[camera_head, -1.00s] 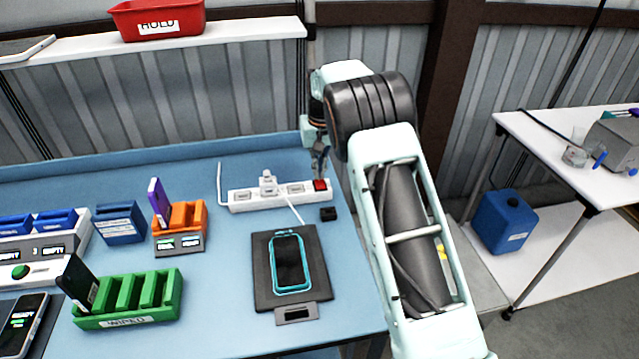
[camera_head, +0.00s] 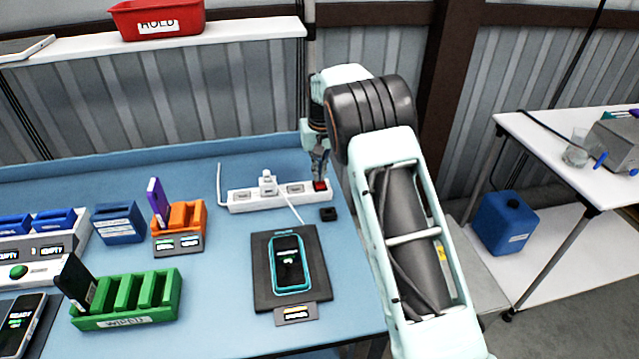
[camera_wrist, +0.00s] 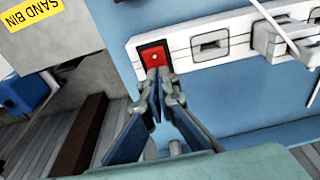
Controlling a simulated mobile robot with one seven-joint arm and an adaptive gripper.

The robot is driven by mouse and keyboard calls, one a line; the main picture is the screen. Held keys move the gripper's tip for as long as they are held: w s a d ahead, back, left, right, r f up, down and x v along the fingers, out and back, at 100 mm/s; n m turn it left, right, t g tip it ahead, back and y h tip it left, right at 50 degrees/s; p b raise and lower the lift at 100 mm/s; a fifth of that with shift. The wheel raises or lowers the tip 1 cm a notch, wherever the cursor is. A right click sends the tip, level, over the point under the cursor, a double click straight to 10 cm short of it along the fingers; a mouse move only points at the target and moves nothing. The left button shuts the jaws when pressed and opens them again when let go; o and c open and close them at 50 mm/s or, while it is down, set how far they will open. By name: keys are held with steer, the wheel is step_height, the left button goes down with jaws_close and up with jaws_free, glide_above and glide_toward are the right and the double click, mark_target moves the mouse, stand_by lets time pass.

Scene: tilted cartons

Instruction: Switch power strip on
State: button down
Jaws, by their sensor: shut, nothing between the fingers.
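The white power strip (camera_head: 253,200) lies along the back of the blue table. Its red switch (camera_head: 320,186) is at the right end. A white plug (camera_head: 267,182) sits in one of its sockets. My gripper (camera_head: 320,179) is shut and empty, pointing down with its tips at the switch. In the wrist view the fingertips (camera_wrist: 157,72) meet at the lower edge of the red switch (camera_wrist: 153,54), which shows a small light dot. Whether they press on it I cannot tell.
Orange (camera_head: 187,216), green (camera_head: 127,303) and blue (camera_head: 119,223) holders stand at left. A red bin (camera_head: 157,19) sits on the shelf above. Blue table is clear between strip and pad.

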steer(key=shift+s+f, duration=0.15)
steer(key=shift+f, duration=0.15)
steer(key=shift+r+p, duration=2.45)
steer(key=shift+r, duration=1.15)
